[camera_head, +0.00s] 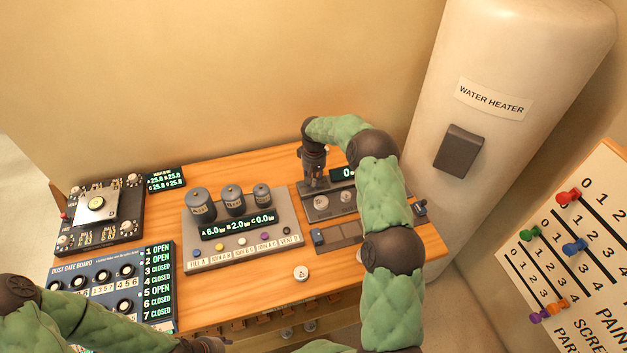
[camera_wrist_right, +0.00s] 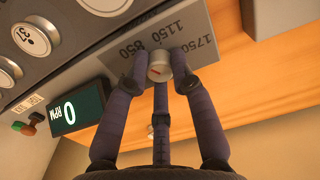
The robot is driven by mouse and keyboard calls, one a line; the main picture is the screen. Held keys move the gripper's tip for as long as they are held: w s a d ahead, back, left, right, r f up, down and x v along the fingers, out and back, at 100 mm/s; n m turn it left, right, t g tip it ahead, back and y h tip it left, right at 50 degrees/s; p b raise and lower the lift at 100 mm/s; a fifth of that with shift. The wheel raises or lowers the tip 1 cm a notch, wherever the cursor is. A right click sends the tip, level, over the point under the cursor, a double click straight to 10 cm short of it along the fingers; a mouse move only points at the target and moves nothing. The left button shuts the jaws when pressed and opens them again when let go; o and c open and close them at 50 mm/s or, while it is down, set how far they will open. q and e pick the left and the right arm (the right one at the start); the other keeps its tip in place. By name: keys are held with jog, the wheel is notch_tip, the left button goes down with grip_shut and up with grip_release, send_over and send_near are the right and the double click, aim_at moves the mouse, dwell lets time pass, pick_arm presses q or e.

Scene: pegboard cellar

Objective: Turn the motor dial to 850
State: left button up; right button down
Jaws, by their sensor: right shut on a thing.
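The motor dial (camera_wrist_right: 159,66) is a small pale knob with a short red mark, on a grey panel (camera_wrist_right: 120,66) in the right wrist view. The numbers 850, 1150 and 1750 stand upside down beside it. My right gripper (camera_head: 312,177) is at the back of the bench, its fingers closed around the dial. The fingers hide part of the dial's rim, and I cannot tell exactly where the mark points. The RPM display (camera_wrist_right: 79,107) reads 0; part of it shows in the head view (camera_head: 347,173). My left arm is at the lower left; its gripper's jaws are not clear.
A panel with three grey canisters (camera_head: 233,200) stands left of the right arm. Dust gate board (camera_head: 108,291) and a black panel (camera_head: 76,237) lie farther left. The white water heater (camera_head: 510,80) stands behind right. A loose white round piece (camera_head: 301,273) is near the front.

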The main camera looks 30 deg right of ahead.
aim_at(314, 180)
dwell(0.3)
jog(key=c, duration=1.1)
grip_release()
jog(key=shift+o, duration=0.2)
jog(key=shift+r, duration=0.1)
notch_tip(314, 180, up, 12)
